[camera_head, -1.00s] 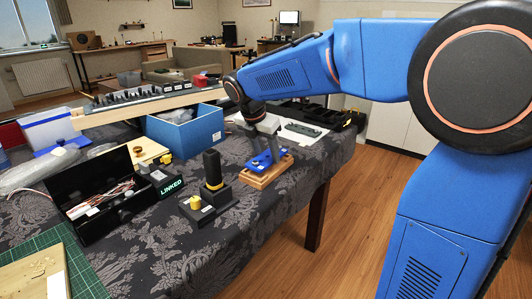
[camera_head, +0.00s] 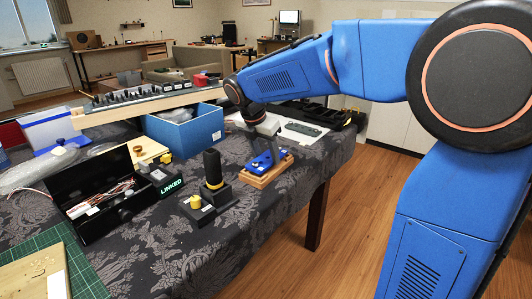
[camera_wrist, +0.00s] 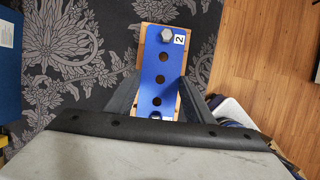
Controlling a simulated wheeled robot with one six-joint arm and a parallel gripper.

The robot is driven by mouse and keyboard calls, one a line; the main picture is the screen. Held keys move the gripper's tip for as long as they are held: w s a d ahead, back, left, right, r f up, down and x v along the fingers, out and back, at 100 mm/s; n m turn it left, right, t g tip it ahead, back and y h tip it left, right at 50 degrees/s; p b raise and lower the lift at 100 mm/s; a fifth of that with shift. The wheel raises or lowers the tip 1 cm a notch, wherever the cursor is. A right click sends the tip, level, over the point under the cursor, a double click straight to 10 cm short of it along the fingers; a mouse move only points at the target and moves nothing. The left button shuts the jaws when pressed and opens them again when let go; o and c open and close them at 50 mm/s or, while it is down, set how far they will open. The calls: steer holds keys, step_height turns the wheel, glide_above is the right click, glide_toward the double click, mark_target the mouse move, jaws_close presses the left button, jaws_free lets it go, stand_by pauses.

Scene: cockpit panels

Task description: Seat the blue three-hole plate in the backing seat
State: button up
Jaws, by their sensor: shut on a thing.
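The blue three-hole plate (camera_wrist: 164,75) is flat, with a silver bolt head and a white "2" label at its far end; a second bolt and label show partly at its near end. It lies over a wooden base (camera_head: 256,181), the backing seat, whose wood edges show along both sides in the wrist view (camera_wrist: 139,52). The plate also shows in the head view (camera_head: 262,162). My gripper (camera_wrist: 160,98) is shut on the plate, with one dark finger at each long side. I cannot tell whether the plate is fully down in the seat.
A black-and-yellow handled tool (camera_head: 213,170) and a small yellow-knobbed block (camera_head: 197,206) stand left of the seat. A blue bin (camera_head: 190,130) is behind. The table's right edge is close.

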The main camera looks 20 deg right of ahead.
steer(key=shift+f, duration=0.7)
steer(key=o, duration=1.3)
steer(key=v, duration=1.7)
steer(key=shift+a+r, duration=0.1)
steer(key=shift+r, duration=0.05)
steer(key=s+d+f+m+y, duration=0.1)
steer(key=s+d+f+m, duration=0.35)
steer(key=s+m, duration=0.2)
steer(key=s+d+f+m+y, duration=0.1)
steer(key=s+d+f+m, duration=0.2)
steer(key=s+d+m, duration=0.4)
steer(key=s+f+m, duration=0.4)
steer(key=s, duration=0.1)
steer(key=s+f+m+t, duration=0.1)
steer(key=s+f+m, duration=0.3)
steer(key=s+f, duration=0.1)
steer(key=s+d+f+m+t+y, duration=0.1)
steer(key=s+f+m, duration=0.3)
steer(key=s, duration=0.1)
steer(key=shift+s+f, duration=0.25)
steer(key=shift+s, duration=0.05)
